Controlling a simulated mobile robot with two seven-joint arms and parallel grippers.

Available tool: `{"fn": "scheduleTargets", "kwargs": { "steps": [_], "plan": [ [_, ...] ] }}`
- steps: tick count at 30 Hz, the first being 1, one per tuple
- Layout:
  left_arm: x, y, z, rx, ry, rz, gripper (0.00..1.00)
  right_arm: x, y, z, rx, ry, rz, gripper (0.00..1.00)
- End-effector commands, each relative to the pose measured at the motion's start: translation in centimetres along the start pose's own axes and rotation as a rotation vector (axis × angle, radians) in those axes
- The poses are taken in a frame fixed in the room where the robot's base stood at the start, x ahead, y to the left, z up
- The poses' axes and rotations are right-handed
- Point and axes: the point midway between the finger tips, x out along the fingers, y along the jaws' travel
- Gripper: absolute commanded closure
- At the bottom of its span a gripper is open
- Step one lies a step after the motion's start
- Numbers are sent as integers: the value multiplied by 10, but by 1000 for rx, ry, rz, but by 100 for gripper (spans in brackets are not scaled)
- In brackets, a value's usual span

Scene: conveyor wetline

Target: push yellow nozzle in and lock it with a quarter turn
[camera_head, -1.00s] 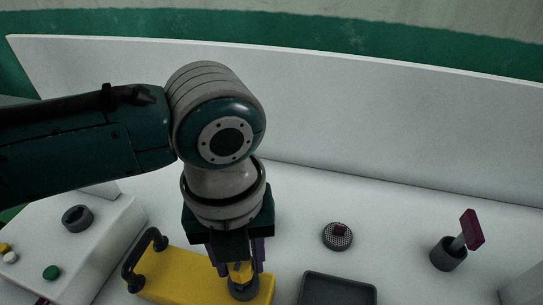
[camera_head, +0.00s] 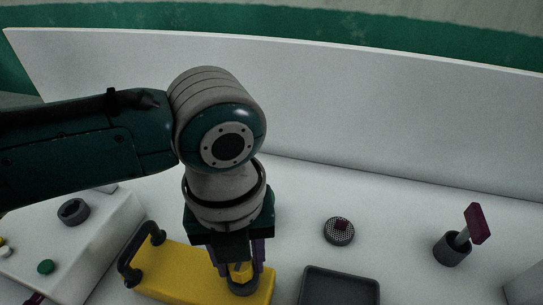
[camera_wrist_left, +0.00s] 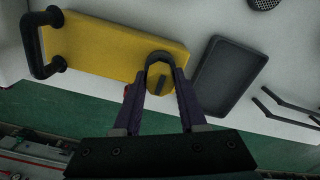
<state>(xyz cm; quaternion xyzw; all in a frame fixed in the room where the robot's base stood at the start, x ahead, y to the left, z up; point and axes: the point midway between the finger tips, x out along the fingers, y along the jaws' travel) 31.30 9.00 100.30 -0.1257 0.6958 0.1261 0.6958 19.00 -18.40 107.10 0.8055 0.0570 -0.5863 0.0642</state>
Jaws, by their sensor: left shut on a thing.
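The yellow nozzle (camera_head: 240,271) stands in a dark round socket (camera_head: 243,287) at the right end of a yellow block (camera_head: 180,270). My left gripper (camera_head: 241,268) points down over it and is shut on the nozzle. In the left wrist view the nozzle (camera_wrist_left: 160,82) sits between the two purple fingers, with a dark bar across its top and the dark socket rim (camera_wrist_left: 158,57) around its far side. How deep the nozzle sits is hidden by the fingers. My right gripper is not in view.
A dark tray (camera_head: 340,287) lies right of the block. Behind it are a round perforated piece (camera_head: 339,231) and a dark cup (camera_head: 452,249) holding a tool with a maroon head (camera_head: 477,223). A white control box (camera_head: 70,245) stands at left. A black handle (camera_head: 135,255) rises from the block.

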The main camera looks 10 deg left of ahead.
Motion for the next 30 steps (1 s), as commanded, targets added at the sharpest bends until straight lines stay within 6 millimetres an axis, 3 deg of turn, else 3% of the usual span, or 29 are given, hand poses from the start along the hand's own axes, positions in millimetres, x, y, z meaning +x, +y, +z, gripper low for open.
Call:
{"fn": "scheduleTargets", "kwargs": {
  "steps": [2, 3, 12, 22, 30],
  "plan": [
    [3, 0, 0, 0, 0, 0, 100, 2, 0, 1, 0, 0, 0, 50],
    [2, 0, 0, 0, 0, 0, 57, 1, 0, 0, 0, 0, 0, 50],
    [1, 0, 0, 0, 0, -1, 24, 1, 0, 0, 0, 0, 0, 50],
    [-5, -1, 1, 0, -1, -3, 24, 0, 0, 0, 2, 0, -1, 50],
    [-56, -1, 1, 2, -4, -4, 24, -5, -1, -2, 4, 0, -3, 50]
  ]
}}
